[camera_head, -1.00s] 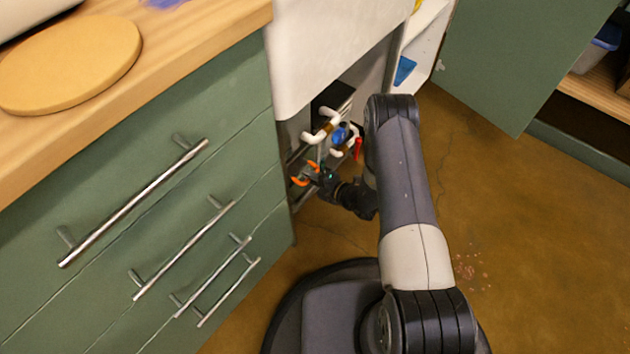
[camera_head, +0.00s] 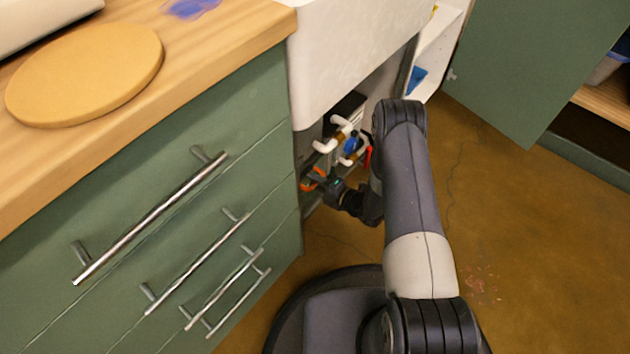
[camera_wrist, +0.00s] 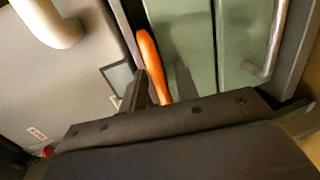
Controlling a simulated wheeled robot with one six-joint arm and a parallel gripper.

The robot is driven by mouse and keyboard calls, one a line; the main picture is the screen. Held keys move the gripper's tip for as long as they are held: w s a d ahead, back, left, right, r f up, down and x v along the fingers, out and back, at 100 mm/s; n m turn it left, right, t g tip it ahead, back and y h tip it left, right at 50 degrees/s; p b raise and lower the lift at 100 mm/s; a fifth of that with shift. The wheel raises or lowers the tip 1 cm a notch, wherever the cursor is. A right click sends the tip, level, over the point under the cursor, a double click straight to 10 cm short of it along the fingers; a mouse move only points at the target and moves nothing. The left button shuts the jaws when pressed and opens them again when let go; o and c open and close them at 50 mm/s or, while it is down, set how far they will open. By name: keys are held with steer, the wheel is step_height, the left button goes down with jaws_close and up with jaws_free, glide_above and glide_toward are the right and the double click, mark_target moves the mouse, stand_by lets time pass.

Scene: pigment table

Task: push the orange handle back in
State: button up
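The orange handle (camera_head: 307,186) shows small in the head view, at the cabinet opening under the white sink, beside the drawers' right edge. In the wrist view the orange handle (camera_wrist: 152,62) is a slim rounded bar in front of a green panel. My gripper (camera_head: 325,184) is low at the opening, right at the handle. In the wrist view a dark finger of my gripper (camera_wrist: 138,92) lies close along the handle's left side. The wrist housing hides the handle's lower end. I cannot tell whether they touch or how far the fingers are apart.
White pipe handles (camera_head: 338,132) with blue and red parts are just above my gripper. The green drawers (camera_head: 190,215) with metal bars stand left. An open green door (camera_head: 525,75) is at the right. The brown floor (camera_head: 520,240) is clear on the right.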

steer(key=p+v, duration=0.3)
steer(key=v, duration=0.7)
steer(key=shift+d, duration=0.1)
steer(key=b+x, duration=0.3)
steer(key=x, duration=0.7)
steer(key=shift+w+a+f+b, duration=0.15)
steer(key=shift+a+f+b, duration=0.05)
steer(key=shift+a+b, duration=0.15)
steer(key=shift+d+r+p, duration=0.1)
steer(key=shift+d+p, duration=0.15)
steer(key=shift+p, duration=0.05)
steer(key=shift+f+v, duration=0.25)
steer(key=shift+v, duration=0.9)
steer(key=shift+a, duration=0.1)
